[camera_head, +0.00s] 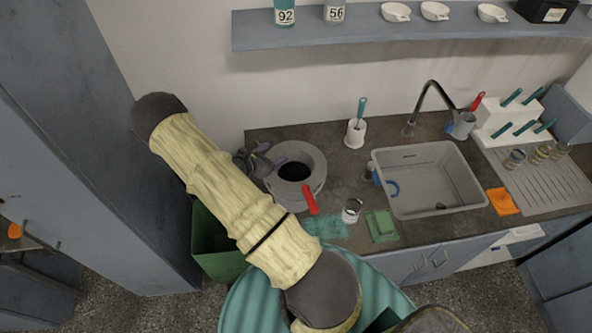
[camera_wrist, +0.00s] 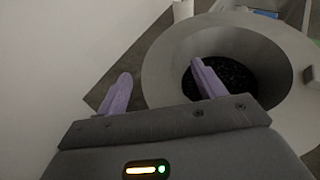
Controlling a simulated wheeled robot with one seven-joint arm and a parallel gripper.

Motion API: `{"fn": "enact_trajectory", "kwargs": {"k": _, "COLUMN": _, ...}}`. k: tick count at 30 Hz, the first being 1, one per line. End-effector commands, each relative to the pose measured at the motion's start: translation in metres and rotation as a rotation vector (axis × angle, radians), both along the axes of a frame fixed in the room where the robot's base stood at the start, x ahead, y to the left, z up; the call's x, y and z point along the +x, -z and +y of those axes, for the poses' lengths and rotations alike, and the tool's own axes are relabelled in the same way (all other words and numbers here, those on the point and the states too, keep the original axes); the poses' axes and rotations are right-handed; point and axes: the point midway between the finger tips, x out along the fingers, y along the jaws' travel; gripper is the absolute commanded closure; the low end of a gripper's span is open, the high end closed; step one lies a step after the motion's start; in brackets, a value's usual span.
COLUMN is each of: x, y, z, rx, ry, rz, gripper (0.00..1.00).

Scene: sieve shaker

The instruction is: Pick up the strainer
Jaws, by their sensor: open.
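I cannot clearly identify the strainer. A red handle (camera_head: 309,199) lies at the front of a grey round device (camera_head: 312,160), and no basket can be made out on it. Another red handle (camera_head: 478,101) rises from a grey cup by the tap. My gripper (camera_head: 270,156) is at the left rim of the round device, partly behind my arm.
A sink (camera_head: 430,180) is right of the device. A small metallic cup (camera_head: 351,210), a green dish (camera_head: 381,226) and a white holder (camera_head: 355,135) with a teal-handled tool stand between. The wall is close behind; a shelf (camera_head: 400,32) hangs above. A green bin (camera_head: 215,250) is below left.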

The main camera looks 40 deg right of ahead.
Motion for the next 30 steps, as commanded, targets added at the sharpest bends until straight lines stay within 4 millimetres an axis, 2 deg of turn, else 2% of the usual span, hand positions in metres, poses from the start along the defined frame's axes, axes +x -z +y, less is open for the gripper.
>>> {"fn": "enact_trajectory", "kwargs": {"k": 14, "x": 0.0002, "y": 0.0005, "z": 0.0007, "rx": 0.000, "ry": -0.001, "rz": 0.000, "gripper": 0.31}}
{"fn": "enact_trajectory", "kwargs": {"k": 22, "x": 0.0002, "y": 0.0005, "z": 0.0007, "rx": 0.000, "ry": -0.001, "rz": 0.000, "gripper": 0.82}}
{"fn": "enact_trajectory", "kwargs": {"k": 23, "x": 0.0002, "y": -0.0001, "z": 0.0004, "rx": -0.001, "ry": -0.001, "rz": -0.001, "gripper": 0.85}}
{"fn": "enact_trajectory", "kwargs": {"k": 30, "x": 0.0003, "y": -0.0006, "z": 0.0005, "rx": -0.001, "ry": -0.001, "rz": -0.001, "gripper": 0.86}}
